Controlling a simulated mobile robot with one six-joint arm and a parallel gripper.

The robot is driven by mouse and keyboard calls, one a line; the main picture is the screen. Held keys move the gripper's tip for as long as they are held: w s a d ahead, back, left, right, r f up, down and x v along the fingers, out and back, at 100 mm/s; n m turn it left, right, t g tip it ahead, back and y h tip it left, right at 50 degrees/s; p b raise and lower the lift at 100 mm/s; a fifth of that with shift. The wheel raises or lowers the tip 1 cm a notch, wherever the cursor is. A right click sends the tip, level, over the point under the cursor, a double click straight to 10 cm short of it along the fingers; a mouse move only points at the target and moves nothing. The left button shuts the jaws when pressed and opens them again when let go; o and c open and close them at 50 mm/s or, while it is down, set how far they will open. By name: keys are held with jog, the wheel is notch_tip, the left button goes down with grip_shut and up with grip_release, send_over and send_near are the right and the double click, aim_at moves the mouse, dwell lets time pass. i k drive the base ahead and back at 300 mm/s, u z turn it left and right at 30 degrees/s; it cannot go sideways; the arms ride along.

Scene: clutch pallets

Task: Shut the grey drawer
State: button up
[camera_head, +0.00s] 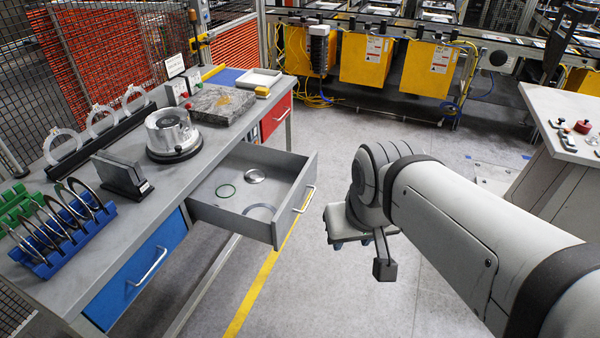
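The grey drawer (230,212) is pulled out of the workbench, between a blue drawer and a red drawer. Its silver handle (305,199) is on its front face, at the right. Inside lie a green ring, a metal disc and a flat metal ring. My gripper (384,268) is to the right of the drawer front, apart from the handle. One dark block-like finger end shows below my wrist; the rest of the gripper is hidden, so I cannot tell whether it is open.
The grey workbench (118,232) bears a round metal fixture (173,135), a stone plate (222,104) and racks of rings. The blue drawer (138,272) and red drawer (275,117) are shut. A pale table (560,110) stands at right. Floor between is clear.

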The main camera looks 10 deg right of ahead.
aim_at(290, 178)
jog(key=u, duration=0.15)
jog(key=i, duration=1.3)
